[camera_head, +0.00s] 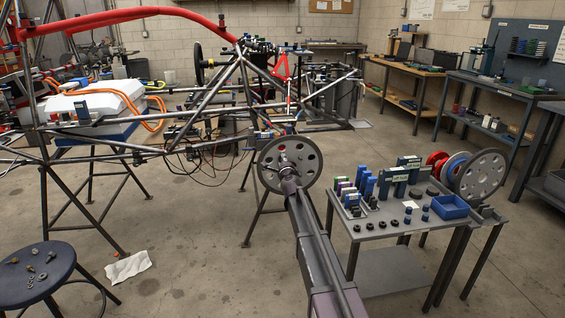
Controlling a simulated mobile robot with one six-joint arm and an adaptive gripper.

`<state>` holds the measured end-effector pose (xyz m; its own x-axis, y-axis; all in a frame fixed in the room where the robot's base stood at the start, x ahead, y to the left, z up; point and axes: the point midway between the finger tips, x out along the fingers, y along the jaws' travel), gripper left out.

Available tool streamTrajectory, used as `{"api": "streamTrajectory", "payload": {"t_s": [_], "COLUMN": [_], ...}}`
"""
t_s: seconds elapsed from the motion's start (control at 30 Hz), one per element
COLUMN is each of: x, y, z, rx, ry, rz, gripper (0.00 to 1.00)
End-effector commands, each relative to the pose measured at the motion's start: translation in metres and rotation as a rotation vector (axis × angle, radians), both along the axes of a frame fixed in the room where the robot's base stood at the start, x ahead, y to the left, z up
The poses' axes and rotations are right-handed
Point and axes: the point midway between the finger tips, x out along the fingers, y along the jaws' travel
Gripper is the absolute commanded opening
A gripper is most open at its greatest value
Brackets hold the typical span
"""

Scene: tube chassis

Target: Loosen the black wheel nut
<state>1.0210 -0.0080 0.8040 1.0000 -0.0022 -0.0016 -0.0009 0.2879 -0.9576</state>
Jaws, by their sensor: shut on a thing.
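A grey wheel disc (309,156) with round holes stands upright at the near corner of the tube chassis (245,95). My arm reaches forward from the bottom of the picture to the wheel's middle. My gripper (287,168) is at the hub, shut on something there. The black wheel nut sits at the hub and is mostly hidden behind my gripper, so its thread and seating cannot be seen. Several small black round parts (368,226) lie along the front of the cart top.
A blue stool (38,272) with small metal parts is at left. A white cloth (128,267) lies on the floor.

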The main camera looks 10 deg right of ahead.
Motion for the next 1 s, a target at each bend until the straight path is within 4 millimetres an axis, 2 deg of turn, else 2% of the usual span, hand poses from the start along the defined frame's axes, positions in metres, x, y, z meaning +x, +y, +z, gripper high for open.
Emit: {"api": "streamTrajectory", "payload": {"t_s": [0.17,0.6,1.0], "x": [0.0021,0.0015,0.0014], "y": [0.0012,0.0013,0.0013], "z": [0.0001,0.0001,0.0001], "rx": [-0.03,-0.406,-0.45], "ry": [0.0,0.002,0.002], "rz": [0.002,0.002,0.001], "gripper": [0.0,0.0,0.0]}}
